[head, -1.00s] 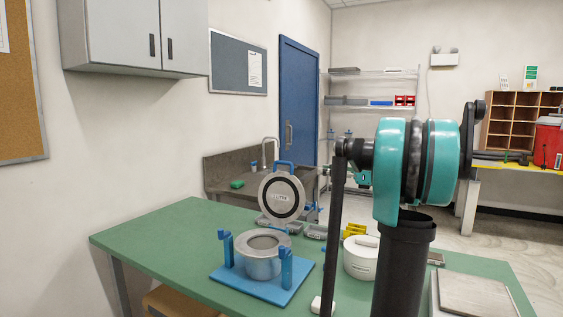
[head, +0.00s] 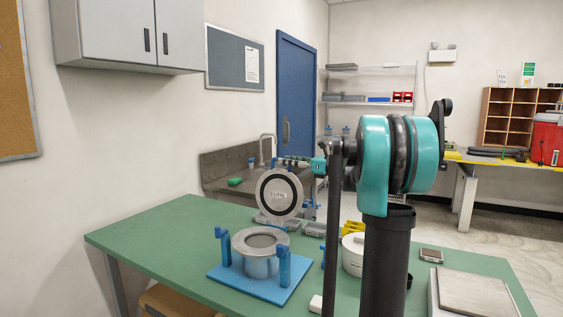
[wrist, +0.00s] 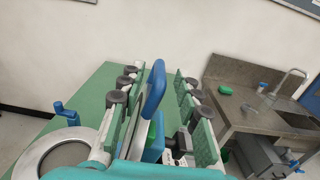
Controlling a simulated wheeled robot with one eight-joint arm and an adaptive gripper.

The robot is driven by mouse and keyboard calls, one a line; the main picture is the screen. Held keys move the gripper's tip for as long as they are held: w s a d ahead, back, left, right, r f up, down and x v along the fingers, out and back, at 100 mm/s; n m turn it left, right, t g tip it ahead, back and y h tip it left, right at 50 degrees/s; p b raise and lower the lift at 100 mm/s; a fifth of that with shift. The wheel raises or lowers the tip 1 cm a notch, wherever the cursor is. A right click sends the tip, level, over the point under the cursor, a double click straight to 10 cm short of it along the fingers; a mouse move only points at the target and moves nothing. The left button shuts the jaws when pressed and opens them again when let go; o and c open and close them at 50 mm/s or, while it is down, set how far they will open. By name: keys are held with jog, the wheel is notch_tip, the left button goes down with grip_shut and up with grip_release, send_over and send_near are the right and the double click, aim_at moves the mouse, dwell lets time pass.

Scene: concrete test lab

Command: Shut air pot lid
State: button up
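The air pot (head: 262,262) is a grey metal vessel on a blue base plate, with its round mouth showing. Its lid (head: 279,194) stands tilted up behind the mouth, a light disc with a dark ring. The blue lid handle (wrist: 153,88) is between my gripper's fingers in the wrist view. My gripper (wrist: 158,76) is open, with green-padded fingers apart on both sides of the handle. In the head view my gripper (head: 298,163) is at the lid's top edge. The pot's rim (wrist: 40,155) shows at lower left in the wrist view.
Blue upright clamps (head: 284,267) stand on both sides of the pot. A white tub (head: 352,256) is to the right, partly hidden by my arm. A sink counter (head: 228,170) stands behind the green table (head: 160,232). The table's left part is clear.

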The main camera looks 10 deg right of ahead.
jog(key=shift+x, duration=1.55)
grip_shut()
